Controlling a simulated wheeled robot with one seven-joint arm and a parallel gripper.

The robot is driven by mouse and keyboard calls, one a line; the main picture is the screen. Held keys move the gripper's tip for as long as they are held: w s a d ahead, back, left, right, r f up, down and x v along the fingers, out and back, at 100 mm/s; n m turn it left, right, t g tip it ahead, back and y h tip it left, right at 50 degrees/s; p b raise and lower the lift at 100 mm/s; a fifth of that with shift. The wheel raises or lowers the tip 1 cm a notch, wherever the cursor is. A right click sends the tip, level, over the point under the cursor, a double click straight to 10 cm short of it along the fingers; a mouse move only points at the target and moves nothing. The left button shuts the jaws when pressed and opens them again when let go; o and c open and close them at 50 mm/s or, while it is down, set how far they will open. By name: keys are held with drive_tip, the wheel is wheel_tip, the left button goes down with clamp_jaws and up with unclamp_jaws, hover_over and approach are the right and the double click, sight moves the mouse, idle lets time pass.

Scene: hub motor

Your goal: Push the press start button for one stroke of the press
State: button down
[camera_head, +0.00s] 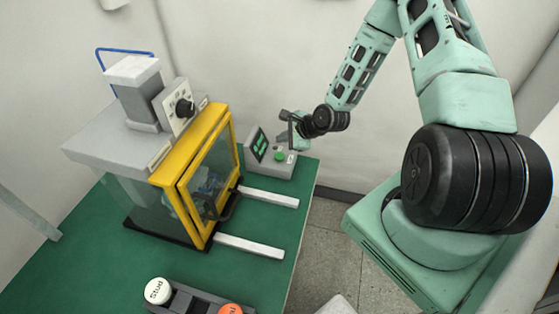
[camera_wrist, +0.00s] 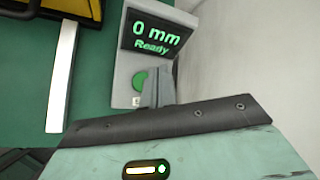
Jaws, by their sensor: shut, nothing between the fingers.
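The press start button is a round green button (camera_head: 280,156) on the sloped front of a grey control box (camera_head: 284,171). In the wrist view the green button (camera_wrist: 139,80) is partly covered by my fingers. The box's screen (camera_wrist: 154,40) reads "0 mm Ready" in green. My gripper (camera_head: 286,117) is shut and empty, above the box in the head view. In the wrist view its fingertips (camera_wrist: 157,88) overlap the button's right side; I cannot tell whether they touch it. The press (camera_head: 110,160) stands left of the box, its yellow-framed clear guard (camera_head: 205,170) apparently closed.
Two pale rails (camera_head: 248,246) extend from the press towards the right edge of the green table (camera_head: 80,265). A dark tray (camera_head: 190,303) with a white-capped container (camera_head: 158,290) and an orange-topped one (camera_head: 230,310) is at the front. A wall stands behind the control box.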

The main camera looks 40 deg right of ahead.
sight(283, 157)
drive_tip(key=shift+f+b, duration=1.25)
drive_tip(key=shift+f, duration=1)
drive_tip(key=shift+f, duration=0.4)
drive_tip(key=shift+f+b, duration=0.5)
drive_tip(key=shift+b, duration=0.05)
idle(0.7)
drive_tip(key=shift+r, duration=0.1)
drive_tip(key=shift+r+p, duration=0.75)
drive_tip(key=shift+r, duration=0.1)
